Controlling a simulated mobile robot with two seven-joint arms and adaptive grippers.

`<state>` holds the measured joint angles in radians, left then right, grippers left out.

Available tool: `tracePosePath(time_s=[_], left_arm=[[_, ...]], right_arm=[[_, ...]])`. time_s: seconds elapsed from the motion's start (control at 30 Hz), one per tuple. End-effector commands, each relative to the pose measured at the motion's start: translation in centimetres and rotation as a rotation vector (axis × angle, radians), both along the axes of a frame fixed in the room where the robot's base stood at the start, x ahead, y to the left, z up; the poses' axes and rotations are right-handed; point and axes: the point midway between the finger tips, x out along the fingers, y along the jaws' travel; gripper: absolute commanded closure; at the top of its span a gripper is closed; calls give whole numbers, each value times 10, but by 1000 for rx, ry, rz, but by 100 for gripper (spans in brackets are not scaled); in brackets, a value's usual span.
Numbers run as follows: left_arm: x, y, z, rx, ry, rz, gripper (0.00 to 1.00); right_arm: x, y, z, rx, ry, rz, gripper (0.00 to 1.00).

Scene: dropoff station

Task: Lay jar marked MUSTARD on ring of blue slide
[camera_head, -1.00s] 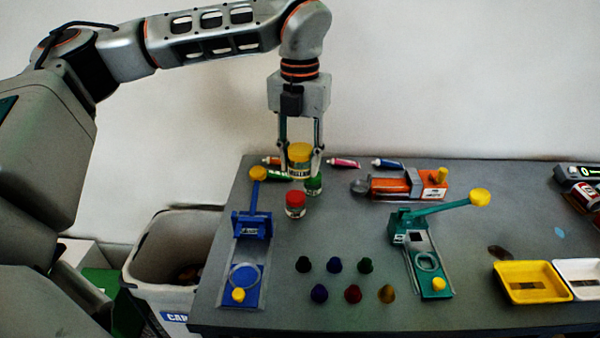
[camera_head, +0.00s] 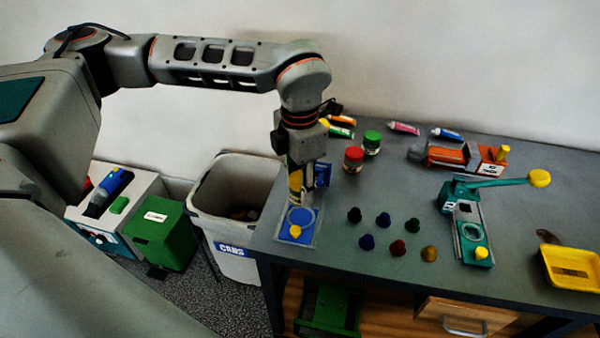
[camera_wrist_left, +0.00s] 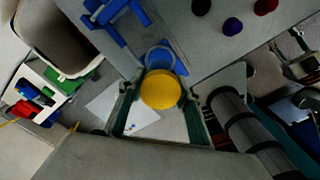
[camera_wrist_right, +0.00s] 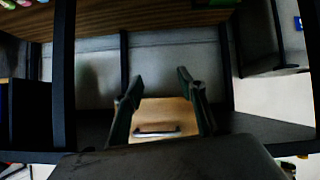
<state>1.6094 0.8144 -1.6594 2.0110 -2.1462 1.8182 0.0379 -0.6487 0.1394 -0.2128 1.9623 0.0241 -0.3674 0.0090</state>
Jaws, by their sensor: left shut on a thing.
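The jar with the yellow lid (camera_head: 295,181) is held upright in my left gripper (camera_head: 297,188); its label is hidden now. In the left wrist view its yellow lid (camera_wrist_left: 161,90) sits between the fingers of the left gripper (camera_wrist_left: 160,97). The blue slide (camera_head: 308,236) lies at the table's left edge, with a pale ring and a yellow knob at its front. The jar is above or just behind the ring; I cannot tell the gap. The ring (camera_wrist_left: 151,50) shows beside the lid in the left wrist view. My right gripper (camera_wrist_right: 160,96) is open and empty before a drawer.
A red-lidded jar (camera_head: 353,159) and a green-lidded jar (camera_head: 371,142) stand behind to the right. Several small coloured knobs (camera_head: 398,249) lie right of the slide. A green lever slide (camera_head: 471,238) is farther right. A grey bin (camera_head: 217,200) stands left of the table.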

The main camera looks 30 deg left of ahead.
Motion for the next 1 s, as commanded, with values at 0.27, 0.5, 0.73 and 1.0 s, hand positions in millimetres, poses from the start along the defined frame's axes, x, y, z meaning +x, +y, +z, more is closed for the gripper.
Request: tracePosePath(time_s=[0.27, 0.5, 0.73, 1.0], left_arm=[[0, 0, -19, 1, 2, 2, 89], [0, 0, -41, 1, 2, 2, 89], [0, 0, -59, 0, 2, 3, 89], [0, 0, -64, 1, 1, 4, 89]], right_arm=[[-1, 0, -13, 0, 3, 0, 60], [-4, 0, -30, 0, 11, 0, 60], [-6, 0, -43, -1, 18, 0, 60], [-7, 0, -47, -1, 21, 0, 60]])
